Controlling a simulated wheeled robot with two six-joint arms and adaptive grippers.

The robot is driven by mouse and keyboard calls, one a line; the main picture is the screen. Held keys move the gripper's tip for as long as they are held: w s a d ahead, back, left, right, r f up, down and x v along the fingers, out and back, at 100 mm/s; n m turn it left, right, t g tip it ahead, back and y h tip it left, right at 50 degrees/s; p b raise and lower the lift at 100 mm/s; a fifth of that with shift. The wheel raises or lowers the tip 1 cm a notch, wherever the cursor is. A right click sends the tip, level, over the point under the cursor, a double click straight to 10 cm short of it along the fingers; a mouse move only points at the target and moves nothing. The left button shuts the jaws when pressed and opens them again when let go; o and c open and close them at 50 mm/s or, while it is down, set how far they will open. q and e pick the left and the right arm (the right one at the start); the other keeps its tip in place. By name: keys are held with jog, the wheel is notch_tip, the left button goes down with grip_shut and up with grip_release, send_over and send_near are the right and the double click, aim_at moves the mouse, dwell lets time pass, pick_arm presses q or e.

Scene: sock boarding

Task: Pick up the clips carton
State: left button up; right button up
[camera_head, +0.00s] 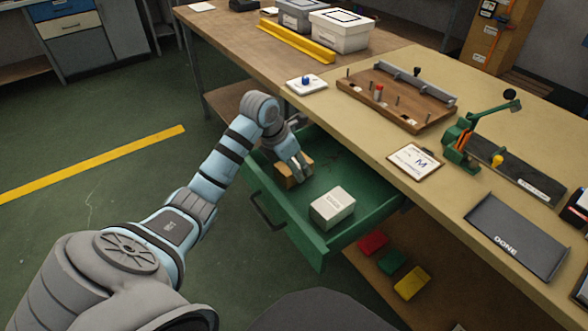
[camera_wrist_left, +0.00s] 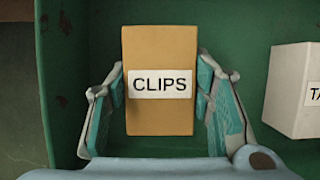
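The clips carton (camera_wrist_left: 160,50) is a tan box with a white label reading CLIPS, seen from above in the left wrist view. It sits inside the open green drawer, and in the head view the carton (camera_head: 288,181) shows partly behind my left gripper (camera_head: 301,177). In the left wrist view my left gripper (camera_wrist_left: 160,115) has one finger on each side of the carton. A narrow gap shows along the left finger; the right fingertip is very near the carton's side, and I cannot tell if it touches. My right gripper is in neither view.
A white carton (camera_head: 333,207) lies in the green drawer (camera_head: 313,245) to the right of the clips carton; its label is partly cut off in the wrist view. The drawer walls surround both boxes. The workbench top (camera_head: 372,125) overhangs behind, with a wooden fixture (camera_head: 400,100) on it.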

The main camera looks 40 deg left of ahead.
pick_arm(q)
jog(key=c, duration=0.3)
